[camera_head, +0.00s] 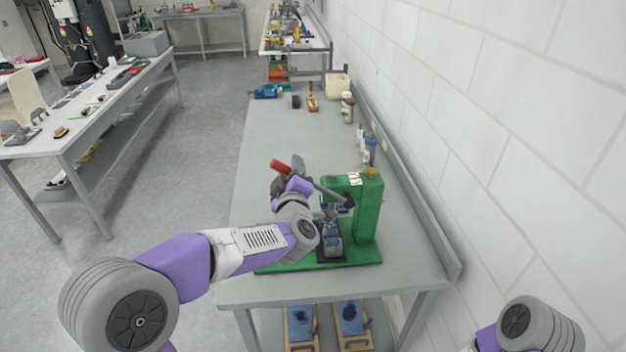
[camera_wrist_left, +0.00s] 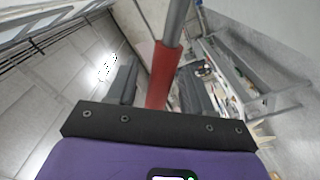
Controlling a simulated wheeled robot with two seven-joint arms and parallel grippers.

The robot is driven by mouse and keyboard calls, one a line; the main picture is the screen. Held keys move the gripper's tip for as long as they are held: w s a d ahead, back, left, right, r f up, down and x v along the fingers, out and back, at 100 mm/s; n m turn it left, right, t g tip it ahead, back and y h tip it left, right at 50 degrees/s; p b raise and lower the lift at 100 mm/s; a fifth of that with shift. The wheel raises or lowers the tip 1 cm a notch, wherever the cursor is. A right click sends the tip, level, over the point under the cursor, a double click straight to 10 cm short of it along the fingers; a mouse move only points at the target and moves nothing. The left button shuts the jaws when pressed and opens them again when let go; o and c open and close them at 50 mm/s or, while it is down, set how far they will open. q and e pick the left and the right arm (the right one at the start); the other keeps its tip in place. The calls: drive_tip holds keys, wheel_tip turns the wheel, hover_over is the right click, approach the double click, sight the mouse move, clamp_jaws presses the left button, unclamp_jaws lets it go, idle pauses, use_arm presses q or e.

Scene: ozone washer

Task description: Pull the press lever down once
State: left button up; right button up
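The green press (camera_head: 368,205) stands on the near end of the long grey table. Its grey lever (camera_head: 328,192) slants up and left to a red handle (camera_head: 281,167). My left gripper (camera_head: 288,176) is at this handle, with one dark finger on each side of it. In the left wrist view the red handle (camera_wrist_left: 160,78) passes between the two spread fingers, with a narrow gap visible at the left finger. Contact on the right side is unclear. My left forearm hides part of the press base. My right gripper is outside the view.
A dark fixture (camera_head: 331,243) sits on the green base under the press head. A white wall (camera_head: 480,110) runs along the right. The table middle (camera_head: 285,130) is clear.

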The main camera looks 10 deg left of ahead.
use_arm(q)
drive_tip(key=shift+a, duration=0.15)
drive_tip(key=b+v, duration=0.1)
drive_tip(key=v, duration=0.6)
idle(0.3)
